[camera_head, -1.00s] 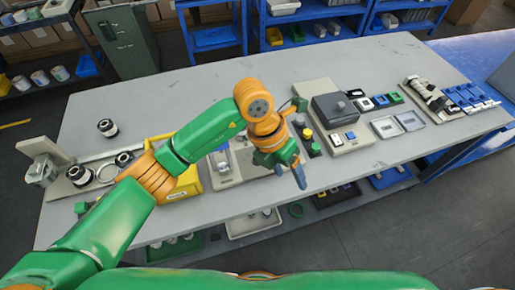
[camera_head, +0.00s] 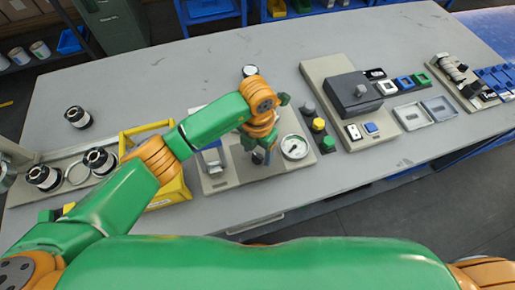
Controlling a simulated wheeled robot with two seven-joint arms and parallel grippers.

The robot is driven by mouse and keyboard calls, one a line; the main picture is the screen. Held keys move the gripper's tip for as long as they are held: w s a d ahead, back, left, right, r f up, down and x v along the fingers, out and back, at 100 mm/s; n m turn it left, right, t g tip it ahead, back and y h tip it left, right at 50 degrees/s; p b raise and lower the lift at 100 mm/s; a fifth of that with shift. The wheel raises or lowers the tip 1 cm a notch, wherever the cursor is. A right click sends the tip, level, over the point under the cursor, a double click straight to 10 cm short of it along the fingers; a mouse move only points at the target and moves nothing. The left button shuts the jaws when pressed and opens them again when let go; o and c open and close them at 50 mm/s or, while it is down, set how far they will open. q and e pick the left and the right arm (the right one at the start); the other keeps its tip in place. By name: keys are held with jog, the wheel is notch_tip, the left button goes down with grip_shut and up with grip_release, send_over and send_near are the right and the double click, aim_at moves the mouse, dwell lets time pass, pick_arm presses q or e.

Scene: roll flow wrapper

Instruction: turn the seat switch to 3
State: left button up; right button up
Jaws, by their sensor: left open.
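My left gripper (camera_head: 258,156) points down over the grey plate (camera_head: 222,183) that carries a round white dial (camera_head: 294,147). It is open and just left of the dial; what lies right under its fingers is partly hidden. A dark grey box with a round grey knob (camera_head: 362,90) stands on a beige base (camera_head: 318,69) to the right, well apart from the gripper. I cannot tell for certain which part is the seat switch, and no position number is readable. My right gripper is out of view.
A strip with grey, yellow and green buttons (camera_head: 318,125) stands between the dial and the box. The back middle of the table (camera_head: 200,70) is clear.

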pick_arm(q)
jog(key=shift+f, duration=0.35)
grip_shut()
jog(key=m+b, duration=0.3)
jog(key=b, duration=0.1)
jog(key=shift+f, duration=0.2)
jog(key=shift+r+m+b, duration=0.2)
jog(key=shift+m+b, duration=1.65)
jog(key=shift+m, duration=0.05)
jog(key=shift+r, duration=0.1)
grip_release()
